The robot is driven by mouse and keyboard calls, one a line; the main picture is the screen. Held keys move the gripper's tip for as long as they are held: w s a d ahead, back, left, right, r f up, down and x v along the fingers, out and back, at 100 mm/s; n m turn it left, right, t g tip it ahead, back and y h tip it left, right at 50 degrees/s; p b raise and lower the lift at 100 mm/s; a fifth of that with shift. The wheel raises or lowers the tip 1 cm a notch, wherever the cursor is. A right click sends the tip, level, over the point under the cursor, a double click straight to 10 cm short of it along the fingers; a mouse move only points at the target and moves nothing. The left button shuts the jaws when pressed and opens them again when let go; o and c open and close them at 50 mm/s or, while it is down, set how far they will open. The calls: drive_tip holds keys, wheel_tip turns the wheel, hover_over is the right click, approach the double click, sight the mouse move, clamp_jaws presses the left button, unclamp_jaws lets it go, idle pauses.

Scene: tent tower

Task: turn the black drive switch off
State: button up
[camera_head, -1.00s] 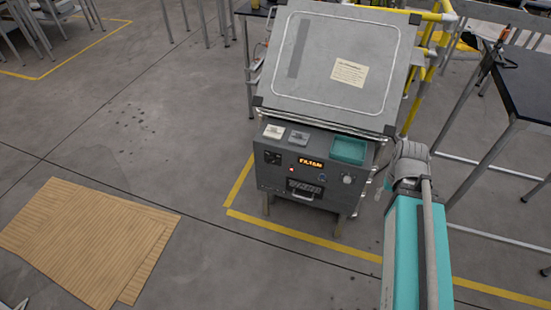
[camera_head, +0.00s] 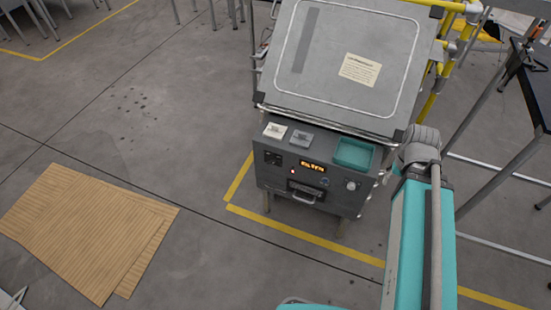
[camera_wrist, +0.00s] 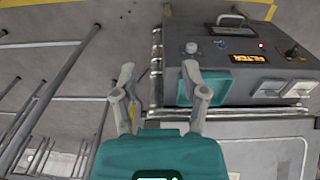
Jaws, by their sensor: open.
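The grey control box (camera_head: 310,195) has a front panel with an amber display, a red light, a handle and a pale knob. A dark square switch plate (camera_head: 272,158), likely the black drive switch, is at the panel's left. In the wrist view the panel is upside down, and a small dark toggle switch (camera_wrist: 291,51) stands out at its right. My gripper (camera_wrist: 158,70) is open and empty in the wrist view. Its fingers are beside the box's teal tray, well apart from the switch. In the head view my gripper is mostly hidden behind my arm.
A teal tray (camera_head: 353,153) and two pale rocker switches (camera_head: 286,133) sit on the box top, below a large sloped grey panel (camera_head: 340,60). Yellow rails stand at right, beside a dark table. Cardboard (camera_head: 85,230) lies on the floor at left, with open floor between.

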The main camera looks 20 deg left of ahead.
drive_tip(key=shift+a, duration=0.3)
drive_tip(key=o, duration=0.5)
drive_tip(key=shift+w+a+f, duration=0.1)
drive_tip(key=shift+a+f, duration=0.05)
drive_tip(key=shift+f, duration=0.05)
drive_tip(key=shift+o, duration=0.5)
drive_tip(key=shift+a+f+b, duration=0.15)
drive_tip(key=shift+f+b, duration=0.15)
drive_tip(key=shift+b, duration=0.25)
drive_tip(key=w+a+f+n+t+h+b, duration=0.1)
drive_tip(key=w+a+f+t+h+b, duration=0.25)
drive_tip(key=a+f+b, duration=0.75)
drive_tip(key=w+a+f+n+t+h+b, duration=0.3)
drive_tip(key=w+a+f+b, duration=0.4)
drive_tip(key=b, duration=0.8)
drive_tip(key=s+a+f+n+t+y+b, duration=0.1)
drive_tip(key=s+a+f+t+b, duration=0.2)
drive_tip(key=a+b, duration=0.4)
drive_tip(key=s+a+f+n+t+y+b, duration=0.2)
drive_tip(key=s+a+f+t+b, duration=0.1)
drive_tip(key=a+b, duration=0.4)
drive_tip(key=s+a+f+n+t+y+b, duration=0.1)
drive_tip(key=s+a+f+t+y+b, duration=0.1)
drive_tip(key=a+b, duration=0.5)
drive_tip(key=s+a+f+t, duration=0.1)
drive_tip(key=a+f+t, duration=0.1)
drive_tip(key=a, duration=0.3)
drive_tip(key=shift+a+f+t, duration=0.2)
drive_tip(key=shift+f+t, duration=0.1)
drive_tip(key=shift+t, duration=0.45)
